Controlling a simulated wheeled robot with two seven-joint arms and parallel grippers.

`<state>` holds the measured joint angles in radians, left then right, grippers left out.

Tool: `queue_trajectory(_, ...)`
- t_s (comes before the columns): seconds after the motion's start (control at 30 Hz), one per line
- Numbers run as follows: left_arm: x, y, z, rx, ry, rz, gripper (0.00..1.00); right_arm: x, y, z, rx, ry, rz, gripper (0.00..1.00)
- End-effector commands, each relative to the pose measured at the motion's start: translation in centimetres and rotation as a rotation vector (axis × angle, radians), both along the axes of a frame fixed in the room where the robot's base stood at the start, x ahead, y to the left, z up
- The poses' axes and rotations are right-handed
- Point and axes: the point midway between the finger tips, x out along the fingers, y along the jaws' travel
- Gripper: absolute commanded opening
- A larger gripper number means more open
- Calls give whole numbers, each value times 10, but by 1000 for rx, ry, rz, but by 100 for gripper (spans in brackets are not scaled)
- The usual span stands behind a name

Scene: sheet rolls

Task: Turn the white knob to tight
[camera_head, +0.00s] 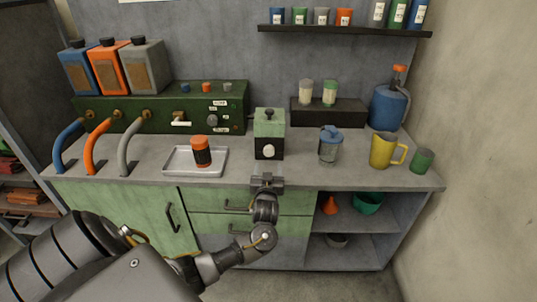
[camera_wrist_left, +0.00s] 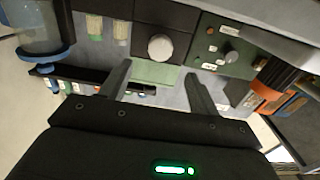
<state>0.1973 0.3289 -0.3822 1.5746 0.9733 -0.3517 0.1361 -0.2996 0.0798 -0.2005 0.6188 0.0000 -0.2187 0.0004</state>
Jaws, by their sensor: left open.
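The white knob (camera_head: 268,151) is on the dark front face of a small green-and-black box (camera_head: 270,129) standing on the counter. In the left wrist view the round pale knob (camera_wrist_left: 160,47) shows just beyond and between the fingers, with a gap to it. My left gripper (camera_head: 267,179) is at the counter's front edge, in front of the box and below the knob in the head view. Its two fingers, also seen in the left wrist view (camera_wrist_left: 157,88), are spread apart with nothing between them. I cannot read any marking around the knob. My right gripper is not in view.
A tray (camera_head: 174,160) with an orange-capped jar (camera_head: 201,152) is left of the box. A green panel (camera_head: 160,111) stands behind. The counter directly before the box is clear.

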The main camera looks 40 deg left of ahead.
Motion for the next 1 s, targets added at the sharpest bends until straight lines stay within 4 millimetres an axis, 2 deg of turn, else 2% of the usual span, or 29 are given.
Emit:
queue_trajectory(0.2,34,26,2,4,2,1,61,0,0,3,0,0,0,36)
queue_trajectory(0.43,60,46,1,2,0,0,61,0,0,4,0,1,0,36)
queue_trajectory(0.6,68,52,1,0,0,0,61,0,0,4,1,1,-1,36)
queue_trajectory(0.87,68,52,0,-1,1,-1,61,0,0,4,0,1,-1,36)
queue_trajectory(1.0,68,52,0,-1,1,-1,46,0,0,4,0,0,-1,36)
